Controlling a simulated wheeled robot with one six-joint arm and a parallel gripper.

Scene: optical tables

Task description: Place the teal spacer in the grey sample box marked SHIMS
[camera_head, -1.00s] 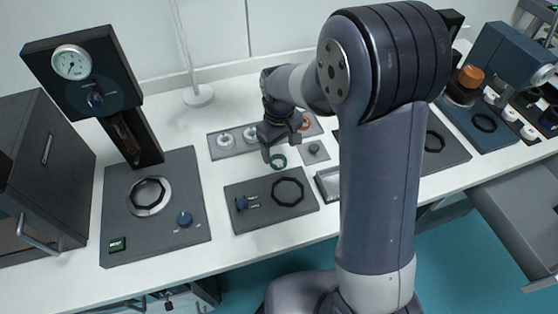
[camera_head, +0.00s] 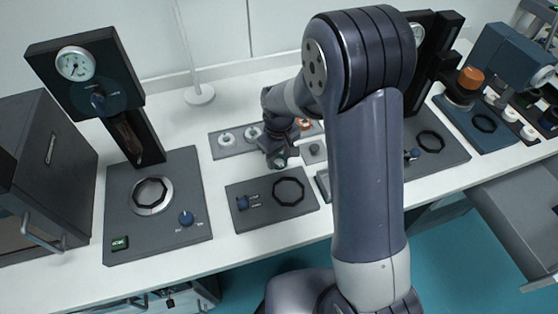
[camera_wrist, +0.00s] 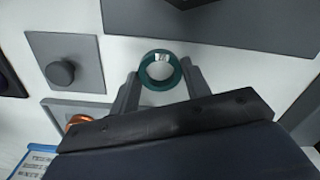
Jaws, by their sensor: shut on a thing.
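A shallow grey open box (camera_head: 321,184) stands right of that plate, partly hidden by my arm. No SHIMS mark is readable in either view.
A grey plate with a knob and black ring (camera_head: 243,222) lies in front of my gripper. A grey strip with white rings (camera_head: 214,150) lies behind it, and a small plate with a dark knob (camera_wrist: 88,46) beside it. A gauge press (camera_head: 109,195) stands at left.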

